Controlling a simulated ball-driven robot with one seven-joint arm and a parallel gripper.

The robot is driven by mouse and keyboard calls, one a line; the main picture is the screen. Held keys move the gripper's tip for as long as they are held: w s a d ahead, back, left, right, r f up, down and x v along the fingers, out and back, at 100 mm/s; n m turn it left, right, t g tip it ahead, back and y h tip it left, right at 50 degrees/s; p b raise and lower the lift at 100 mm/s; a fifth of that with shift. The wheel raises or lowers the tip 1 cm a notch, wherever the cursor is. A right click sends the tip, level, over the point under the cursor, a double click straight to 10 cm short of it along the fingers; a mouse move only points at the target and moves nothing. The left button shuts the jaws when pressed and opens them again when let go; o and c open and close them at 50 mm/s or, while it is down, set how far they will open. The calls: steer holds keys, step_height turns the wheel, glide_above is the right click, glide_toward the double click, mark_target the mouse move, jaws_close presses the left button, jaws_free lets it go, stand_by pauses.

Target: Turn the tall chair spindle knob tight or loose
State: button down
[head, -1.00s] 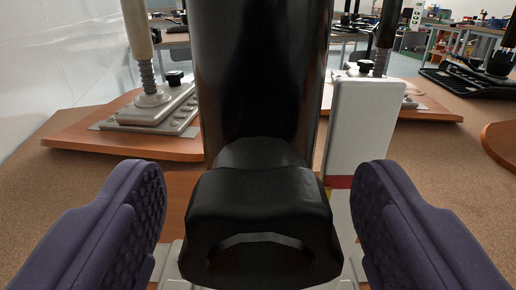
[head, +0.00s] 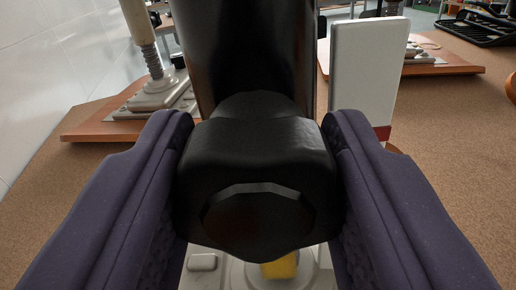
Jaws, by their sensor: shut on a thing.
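The black knob (head: 262,170) of the tall chair spindle fills the middle of the head view, with its faceted round end facing me. It sits on the front of the thick black spindle column (head: 245,55), which rises upright out of the top of the picture. My gripper (head: 260,165) has its two dark purple padded fingers on either side of the knob. The fingers are shut on it, left and right. The foot of the spindle is hidden behind the knob, and the inner finger pads are mostly hidden.
A white upright panel (head: 364,70) with a red band stands close behind the right finger. A pale base plate with a yellow piece (head: 280,266) lies below the knob. A white spring-mounted post (head: 150,65) stands on a wooden board (head: 90,125) at left.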

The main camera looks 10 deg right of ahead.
mark_target(259, 229)
steer(key=m+b, duration=0.4)
steer(key=shift+f, duration=0.2)
steer(key=c, duration=0.9)
jaws_free()
steer(key=shift+r+m, duration=0.15)
steer(key=shift+m, duration=0.35)
steer(key=o, duration=0.7)
steer(key=shift+v, duration=3.05)
